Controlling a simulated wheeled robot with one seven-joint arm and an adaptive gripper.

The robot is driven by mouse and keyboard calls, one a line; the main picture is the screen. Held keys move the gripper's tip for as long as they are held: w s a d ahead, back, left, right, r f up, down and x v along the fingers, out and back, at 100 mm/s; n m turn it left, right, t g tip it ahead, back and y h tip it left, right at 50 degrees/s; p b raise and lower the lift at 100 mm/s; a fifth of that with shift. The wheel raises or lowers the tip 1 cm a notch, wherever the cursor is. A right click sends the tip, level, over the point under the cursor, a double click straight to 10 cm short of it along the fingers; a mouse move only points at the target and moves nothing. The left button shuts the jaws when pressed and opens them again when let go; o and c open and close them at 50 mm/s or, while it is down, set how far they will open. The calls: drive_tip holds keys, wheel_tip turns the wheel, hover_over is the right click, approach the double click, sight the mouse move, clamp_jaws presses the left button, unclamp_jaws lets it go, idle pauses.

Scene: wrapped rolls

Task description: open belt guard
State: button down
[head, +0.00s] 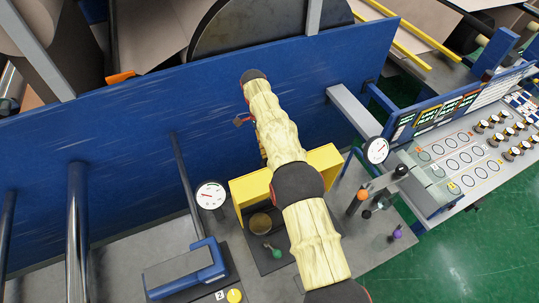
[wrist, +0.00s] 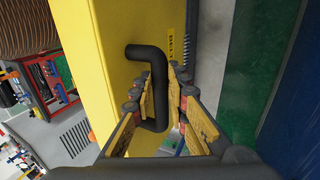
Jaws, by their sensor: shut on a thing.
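The belt guard (wrist: 100,60) is a yellow panel with dark lettering near its right edge in the wrist view. A black bent handle (wrist: 148,52) stands out from it. My gripper (wrist: 163,88) is shut on the handle, with a finger on each side of it. In the head view the yellow guard (head: 324,160) stands on the grey machine bed, partly hidden behind my arm. I cannot tell from these views whether the guard has swung at all.
A blue wall (head: 130,125) runs behind the guard. Dial gauges (head: 211,195) (head: 376,150) stand left and right of it. Coloured-knob levers (head: 362,195) and a control panel (head: 465,150) are at the right. Green floor (head: 480,250) is clear at the lower right.

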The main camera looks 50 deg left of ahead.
drive_tip(key=shift+x, duration=1.05)
drive_tip(key=c, duration=2.2)
unclamp_jaws()
drive_tip(key=shift+s+a, duration=0.1)
drive_tip(key=shift+a, duration=0.05)
drive_tip(key=shift+o, duration=1.2)
drive_tip(key=shift+w+a, duration=0.2)
drive_tip(key=shift+a, duration=0.15)
drive_tip(key=shift+o, duration=1.2)
drive_tip(key=shift+d+r, duration=0.15)
drive_tip(key=shift+r, duration=0.2)
wheel_tip(320, 180, up, 10)
drive_tip(key=shift+f, duration=0.1)
